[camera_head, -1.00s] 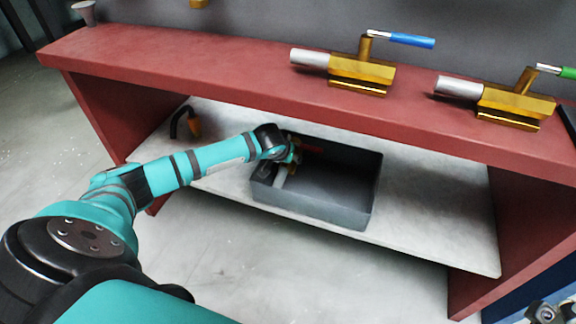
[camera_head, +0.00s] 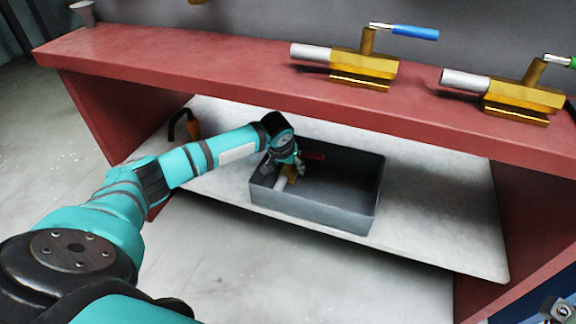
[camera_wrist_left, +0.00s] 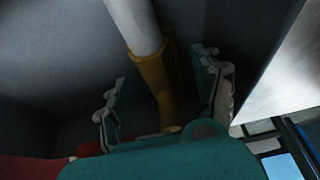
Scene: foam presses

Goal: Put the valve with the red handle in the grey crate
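The valve with the red handle (camera_head: 290,173) lies inside the grey crate (camera_head: 318,212), at its left end. Its brass body (camera_wrist_left: 154,78) and pale pipe (camera_wrist_left: 137,25) show in the left wrist view, with the red handle (camera_wrist_left: 28,169) at the lower left. My left gripper (camera_head: 288,168) is down in the crate at the valve. In the left wrist view its two fingers (camera_wrist_left: 163,95) stand apart on either side of the brass body, with gaps visible. A small grey part (camera_head: 556,311) at the lower right corner may be my right gripper; its fingers cannot be made out.
The crate stands on a pale lower shelf (camera_head: 430,215) under a red bench (camera_head: 225,65). On the bench are a blue-handled valve (camera_head: 363,68) and a green-handled valve (camera_head: 520,97). A black and orange object (camera_head: 190,126) is at the shelf's left. The crate's right side is empty.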

